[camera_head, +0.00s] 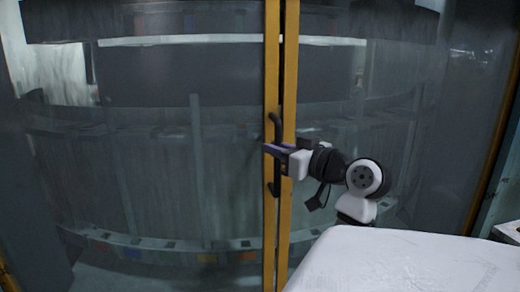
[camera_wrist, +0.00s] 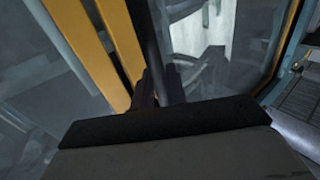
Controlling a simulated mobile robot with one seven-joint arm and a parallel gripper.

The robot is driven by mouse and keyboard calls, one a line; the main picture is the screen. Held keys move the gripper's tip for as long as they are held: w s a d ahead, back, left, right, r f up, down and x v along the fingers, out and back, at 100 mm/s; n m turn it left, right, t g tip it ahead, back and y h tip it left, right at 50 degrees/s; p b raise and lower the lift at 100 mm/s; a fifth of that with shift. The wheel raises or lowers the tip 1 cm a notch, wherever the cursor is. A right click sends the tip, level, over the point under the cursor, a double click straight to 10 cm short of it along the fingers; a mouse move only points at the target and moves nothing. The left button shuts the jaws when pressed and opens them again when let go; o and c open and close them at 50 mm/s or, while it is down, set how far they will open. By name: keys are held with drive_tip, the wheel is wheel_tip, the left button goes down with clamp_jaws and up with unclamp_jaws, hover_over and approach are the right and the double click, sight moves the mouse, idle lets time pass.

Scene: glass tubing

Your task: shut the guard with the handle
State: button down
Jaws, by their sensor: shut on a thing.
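The guard (camera_head: 150,150) is a large see-through panel with a yellow upright edge post (camera_head: 271,60). A second yellow post (camera_head: 290,60) stands close beside it, with a narrow dark gap between them. The dark, upright bar handle (camera_head: 276,122) shows in front of the left post. My gripper (camera_head: 276,151) reaches in from the right and is shut on the handle at about its middle. In the wrist view, my fingertips (camera_wrist: 160,86) are around the dark handle bar (camera_wrist: 156,45), with the two yellow posts to its left. The fingers hide the gripped part.
Another see-through panel (camera_head: 440,130) lies right of the posts, ending at a slanted yellow post (camera_head: 495,150). Machinery with a curved rail (camera_head: 150,243) shows behind the glass. My white body top fills the lower right.

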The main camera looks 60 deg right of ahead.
drive_tip(key=shift+s+d, duration=0.2)
drive_tip(key=shift+s, duration=0.1)
drive_tip(key=c, duration=1.5)
unclamp_jaws()
drive_tip(key=shift+s+d, duration=0.15)
drive_tip(key=b+v, duration=0.4)
drive_tip(key=v, duration=0.9)
drive_tip(key=shift+s, duration=0.35)
